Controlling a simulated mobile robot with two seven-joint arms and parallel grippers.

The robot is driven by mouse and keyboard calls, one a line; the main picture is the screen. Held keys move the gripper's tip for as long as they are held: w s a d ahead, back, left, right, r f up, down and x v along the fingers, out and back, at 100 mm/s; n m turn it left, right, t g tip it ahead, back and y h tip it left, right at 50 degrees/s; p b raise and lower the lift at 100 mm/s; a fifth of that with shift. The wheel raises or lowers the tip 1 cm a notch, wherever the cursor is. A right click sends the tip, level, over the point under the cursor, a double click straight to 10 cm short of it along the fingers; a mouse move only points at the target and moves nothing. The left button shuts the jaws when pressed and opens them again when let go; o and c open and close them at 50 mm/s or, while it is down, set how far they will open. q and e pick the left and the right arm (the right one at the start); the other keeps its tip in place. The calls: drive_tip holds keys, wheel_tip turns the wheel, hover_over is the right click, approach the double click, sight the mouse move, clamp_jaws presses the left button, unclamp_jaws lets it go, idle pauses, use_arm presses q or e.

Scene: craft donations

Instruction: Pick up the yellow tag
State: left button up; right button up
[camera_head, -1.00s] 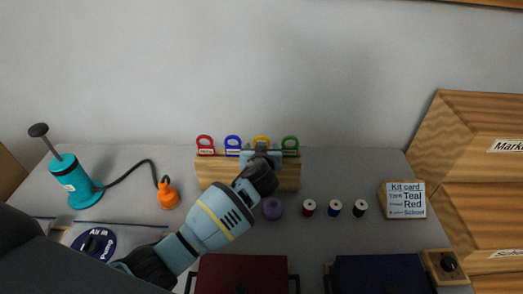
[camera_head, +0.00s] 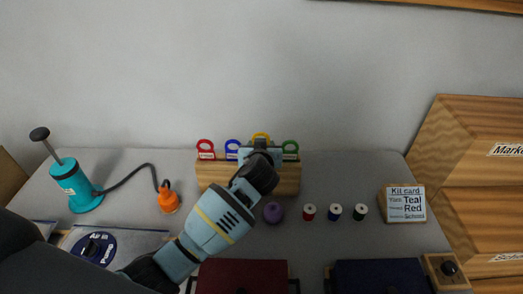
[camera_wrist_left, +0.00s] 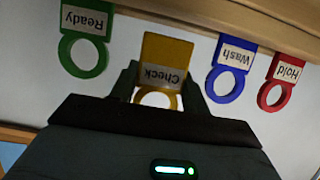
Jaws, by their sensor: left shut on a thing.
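The yellow tag (camera_head: 261,137), labelled "Check", is held by my left gripper (camera_head: 260,149) above the wooden rack (camera_head: 215,176). In the left wrist view the yellow tag (camera_wrist_left: 166,48) sits between my left gripper's fingers (camera_wrist_left: 158,88), which are shut on its ring end. Its whole flat end shows there, clear of the rack edge (camera_wrist_left: 185,18). My right gripper is not in view.
Red (camera_head: 205,148), blue (camera_head: 232,148) and green (camera_head: 290,149) tags stand in the rack on both sides. A teal pump (camera_head: 78,188) stands left, a kit card (camera_head: 405,203) right.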

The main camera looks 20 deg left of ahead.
use_arm(q)
drive_tip(key=s+r, duration=0.1)
drive_tip(key=s, duration=1.4)
drive_tip(key=shift+r, duration=0.1)
wheel_tip(320, 180, up, 6)
drive_tip(key=s+a+m+h, duration=0.2)
drive_tip(key=a+m+h, duration=0.1)
drive_tip(key=shift+s+t+h, duration=0.3)
drive_tip(key=shift+h, duration=0.1)
drive_tip(key=shift+d, duration=0.1)
